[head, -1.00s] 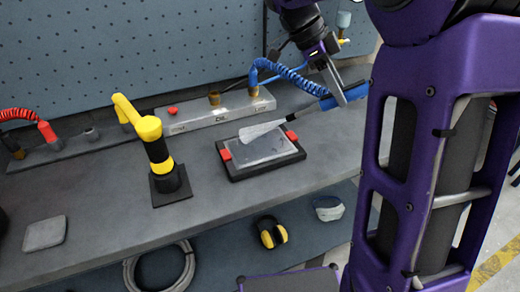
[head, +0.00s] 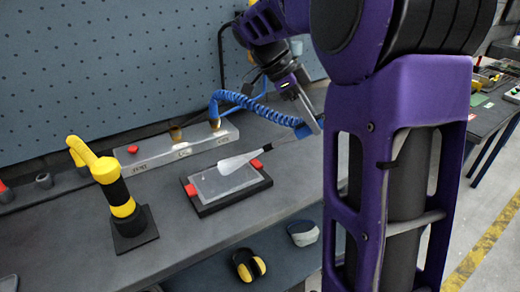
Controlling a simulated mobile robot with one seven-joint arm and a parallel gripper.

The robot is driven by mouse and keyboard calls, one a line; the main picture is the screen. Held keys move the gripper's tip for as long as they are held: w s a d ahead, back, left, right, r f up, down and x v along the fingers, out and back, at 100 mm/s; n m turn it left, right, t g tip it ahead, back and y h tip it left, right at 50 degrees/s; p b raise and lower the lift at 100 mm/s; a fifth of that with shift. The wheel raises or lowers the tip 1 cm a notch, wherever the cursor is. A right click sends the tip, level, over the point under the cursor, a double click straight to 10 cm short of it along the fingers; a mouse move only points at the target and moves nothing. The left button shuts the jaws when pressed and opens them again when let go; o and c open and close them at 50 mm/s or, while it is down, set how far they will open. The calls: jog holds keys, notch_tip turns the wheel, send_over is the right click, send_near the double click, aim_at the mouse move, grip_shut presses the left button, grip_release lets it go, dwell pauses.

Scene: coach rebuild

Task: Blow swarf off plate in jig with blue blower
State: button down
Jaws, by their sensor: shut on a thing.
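My gripper (head: 312,112) is shut on the blue blower (head: 303,130), above the bench to the right of the jig. The blower's thin dark nozzle (head: 282,138) points left towards the plate. A pale cone (head: 238,161) spreads from the nozzle's end over the plate. The grey plate (head: 215,184) lies in the black jig (head: 238,196), between a red clamp at the left (head: 191,190) and one at the right (head: 257,163). I cannot make out single pieces of swarf. A coiled blue hose (head: 240,101) runs from the blower to the rail behind.
A yellow and black arm-like stand (head: 118,195) is left of the jig. A grey rail (head: 155,155) with a red button (head: 132,149) runs behind it. Yellow ear defenders (head: 248,265) and a pale bundle (head: 303,232) lie on the lower shelf. Bare bench top lies in front of the jig.

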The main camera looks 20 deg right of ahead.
aim_at(313, 136)
jog(key=s+d+f+m+b, duration=0.1)
jog(key=s+d+f, duration=0.1)
jog(key=d, duration=0.3)
jog(key=shift+w+a+f, duration=1.4)
jog(key=shift+w+f, duration=0.05)
jog(key=shift+w, duration=0.7)
jog(key=shift+g, duration=0.3)
jog(key=shift+s+a+b, duration=0.25)
jog(key=shift+s+a, duration=0.15)
jog(key=shift+s, duration=0.3)
jog(key=shift+s+a+b, duration=0.3)
jog(key=shift+s+a, duration=0.1)
jog(key=shift+s, duration=0.3)
jog(key=shift+s+a+b, duration=0.25)
jog(key=shift+s+a, duration=0.15)
jog(key=shift+s, duration=0.3)
jog(key=shift+w+d+p, duration=0.2)
jog(key=shift+w+d, duration=0.1)
jog(key=shift+w, duration=0.2)
jog(key=shift+w+d+p, duration=0.2)
jog(key=shift+w+d, duration=0.05)
jog(key=shift+w, duration=0.25)
jog(key=c, duration=1)
grip_release()
grip_shut()
